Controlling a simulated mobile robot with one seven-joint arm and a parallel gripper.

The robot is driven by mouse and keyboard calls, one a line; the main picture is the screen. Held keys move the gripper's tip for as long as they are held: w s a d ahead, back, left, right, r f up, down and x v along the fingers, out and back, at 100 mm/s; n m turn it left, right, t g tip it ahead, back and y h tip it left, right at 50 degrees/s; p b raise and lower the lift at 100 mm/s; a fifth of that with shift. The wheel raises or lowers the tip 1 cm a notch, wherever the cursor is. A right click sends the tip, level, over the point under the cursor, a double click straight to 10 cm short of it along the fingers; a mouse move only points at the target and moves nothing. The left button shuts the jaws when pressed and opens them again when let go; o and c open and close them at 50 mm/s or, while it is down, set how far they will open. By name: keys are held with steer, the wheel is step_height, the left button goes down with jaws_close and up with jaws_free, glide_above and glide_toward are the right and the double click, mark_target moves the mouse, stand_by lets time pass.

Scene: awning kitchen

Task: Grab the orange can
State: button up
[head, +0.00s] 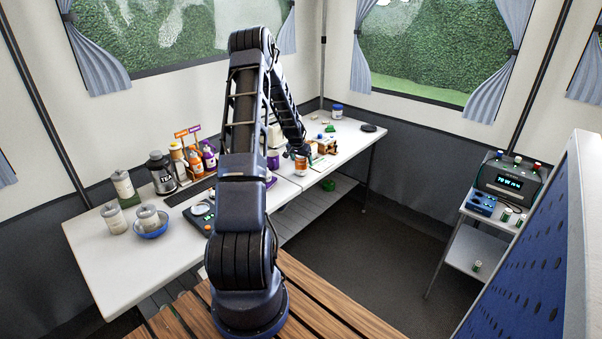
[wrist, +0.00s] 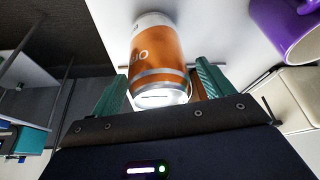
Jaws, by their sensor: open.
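The orange can (wrist: 158,48), orange with white bands and pale lettering, stands on the white table just beyond my gripper (wrist: 158,95) in the wrist view. The two green-lined fingers are open, one on each side of the can's near end. I cannot tell whether either finger touches it. In the head view the can (head: 301,165) shows small on the table, right under the end of my arm. My gripper (head: 299,153) is at the can there, and its fingers are too small to make out.
A purple mug (wrist: 290,32) stands to the right of the can in the wrist view. On the white table (head: 110,254) are a blue bowl (head: 150,229), a dark jar (head: 160,175), several bottles and a wooden item (head: 327,146). A side cart (head: 460,250) stands at the right.

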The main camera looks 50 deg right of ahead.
steer(key=c, duration=1.3)
steer(key=shift+r, duration=0.1)
